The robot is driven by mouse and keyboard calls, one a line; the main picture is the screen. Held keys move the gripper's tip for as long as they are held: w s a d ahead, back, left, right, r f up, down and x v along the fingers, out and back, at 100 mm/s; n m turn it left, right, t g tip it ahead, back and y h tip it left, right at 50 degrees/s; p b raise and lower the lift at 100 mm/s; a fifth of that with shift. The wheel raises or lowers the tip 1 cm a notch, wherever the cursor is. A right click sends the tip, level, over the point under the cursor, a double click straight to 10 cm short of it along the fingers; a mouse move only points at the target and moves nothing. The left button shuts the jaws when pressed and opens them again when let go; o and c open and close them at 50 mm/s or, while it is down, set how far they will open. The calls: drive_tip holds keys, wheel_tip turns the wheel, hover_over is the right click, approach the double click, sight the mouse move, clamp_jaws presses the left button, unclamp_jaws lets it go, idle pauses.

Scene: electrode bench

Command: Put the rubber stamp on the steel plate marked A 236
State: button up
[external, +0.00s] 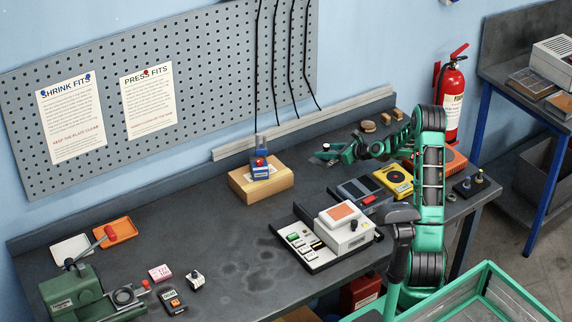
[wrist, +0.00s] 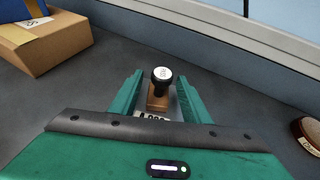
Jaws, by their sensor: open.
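The rubber stamp (wrist: 160,85) has a black knob with a pale round label and a tan wooden body. It stands upright between the two green fingers of my gripper (wrist: 158,82), which are open and apart from it. In the external view its dark knob (external: 325,147) shows small at my gripper (external: 326,154), near the back of the bench. A pale plate with dark characters (wrist: 152,118) shows just in front of the stamp, mostly hidden by my gripper. Its marking is cut off, and I cannot tell whether the stamp rests on it.
A cardboard box (external: 262,182) with a blue item on it stands left of my gripper. A round brown-topped object (wrist: 305,135) is at right in the wrist view. The rail (external: 300,124) runs behind. Meters and a scale (external: 345,228) crowd the front.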

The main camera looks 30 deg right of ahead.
drive_tip(key=v, duration=1.2)
